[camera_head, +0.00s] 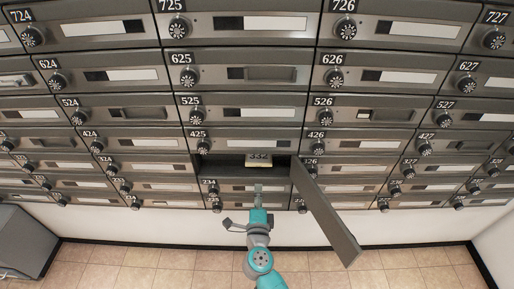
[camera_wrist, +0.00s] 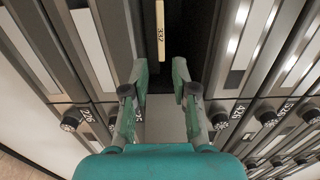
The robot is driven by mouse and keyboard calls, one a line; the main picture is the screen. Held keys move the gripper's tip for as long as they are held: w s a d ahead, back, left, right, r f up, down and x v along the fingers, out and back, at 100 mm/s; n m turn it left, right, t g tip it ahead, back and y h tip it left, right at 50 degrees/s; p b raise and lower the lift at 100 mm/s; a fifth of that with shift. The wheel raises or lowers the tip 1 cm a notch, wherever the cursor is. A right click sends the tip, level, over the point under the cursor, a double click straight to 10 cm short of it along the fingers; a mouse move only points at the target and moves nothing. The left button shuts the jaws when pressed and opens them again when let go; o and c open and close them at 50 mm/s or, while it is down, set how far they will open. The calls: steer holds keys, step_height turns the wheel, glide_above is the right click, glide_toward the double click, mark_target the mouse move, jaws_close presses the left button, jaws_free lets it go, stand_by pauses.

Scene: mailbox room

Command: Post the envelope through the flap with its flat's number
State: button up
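A cream envelope edge (camera_head: 258,160) with a number that looks like 332 shows inside an open, dark mailbox compartment (camera_head: 225,161) below box 425. In the wrist view the envelope (camera_wrist: 160,35) stands ahead, just beyond the fingertips, inside the dark opening. The door (camera_head: 328,215) of this compartment is swung out to the right; its number does not show. My gripper (camera_wrist: 160,72) is open and empty, its two fingers apart on either side of the opening's middle line. In the head view my gripper (camera_head: 258,187) is below and in front of the envelope.
Closed, numbered mailboxes with round dials fill the wall, such as 425 (camera_head: 245,142) and 525 (camera_head: 250,112). The open door juts out right of my arm. A grey cabinet (camera_head: 24,243) stands at lower left. The tiled floor (camera_head: 150,268) is otherwise clear.

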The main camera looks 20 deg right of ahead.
mark_target(259, 164)
steer(key=shift+x, duration=6.2)
jaws_close()
steer(key=shift+r, duration=0.25)
steer(key=v, duration=1.9)
steer(key=shift+r, duration=0.15)
